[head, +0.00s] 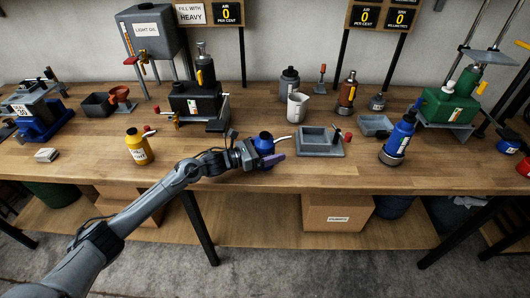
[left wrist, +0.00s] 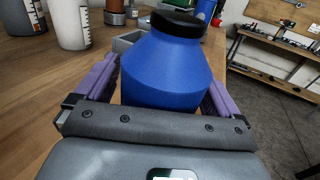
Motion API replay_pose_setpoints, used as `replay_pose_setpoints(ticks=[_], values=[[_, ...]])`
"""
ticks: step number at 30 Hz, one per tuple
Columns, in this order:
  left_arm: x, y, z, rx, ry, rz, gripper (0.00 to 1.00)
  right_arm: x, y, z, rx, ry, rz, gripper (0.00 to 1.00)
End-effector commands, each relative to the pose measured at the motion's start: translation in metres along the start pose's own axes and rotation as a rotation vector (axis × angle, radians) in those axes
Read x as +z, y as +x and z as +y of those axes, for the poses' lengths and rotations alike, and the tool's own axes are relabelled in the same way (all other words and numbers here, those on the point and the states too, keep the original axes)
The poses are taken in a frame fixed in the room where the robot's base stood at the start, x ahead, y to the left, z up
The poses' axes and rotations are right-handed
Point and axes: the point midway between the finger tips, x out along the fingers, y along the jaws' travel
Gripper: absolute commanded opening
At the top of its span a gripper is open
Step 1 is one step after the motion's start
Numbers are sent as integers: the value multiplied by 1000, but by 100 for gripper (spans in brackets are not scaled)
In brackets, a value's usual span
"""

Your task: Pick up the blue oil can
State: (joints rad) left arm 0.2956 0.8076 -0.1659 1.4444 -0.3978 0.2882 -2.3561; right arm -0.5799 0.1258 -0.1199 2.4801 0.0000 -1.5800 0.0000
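The blue oil can (head: 265,143) has a dark top and stands near the front edge of the workbench. In the head view its lower part is hidden by my left gripper (head: 268,157). In the left wrist view the blue can (left wrist: 165,72) fills the middle, between the two purple fingers. The left gripper is open around the can, one finger on each side. A narrow strip of bench shows between the left-hand finger and the can, so it does not look clamped. My right gripper is in neither view.
A grey tray (head: 318,140) sits just right of the can, with a white beaker (head: 297,107) behind it. A yellow bottle (head: 138,147) is to the left. A taller blue bottle (head: 398,140) stands to the right. The bench's front edge (head: 350,185) is close.

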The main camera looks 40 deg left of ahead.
Motion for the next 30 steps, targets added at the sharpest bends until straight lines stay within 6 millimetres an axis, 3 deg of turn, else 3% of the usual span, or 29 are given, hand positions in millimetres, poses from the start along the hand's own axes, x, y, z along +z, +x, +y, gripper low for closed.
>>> replay_pose_setpoints(ticks=[2, 15, 23, 30], values=[[0, 0, 0, 0, 0, 0, 83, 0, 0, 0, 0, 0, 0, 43], [2, 0, 0, 0, 1, -3, 18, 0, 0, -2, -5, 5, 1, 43], [3, 0, 0, 0, 2, -3, 18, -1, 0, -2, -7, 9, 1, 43], [16, 0, 1, 0, 4, -3, 18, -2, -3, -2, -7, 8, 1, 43]])
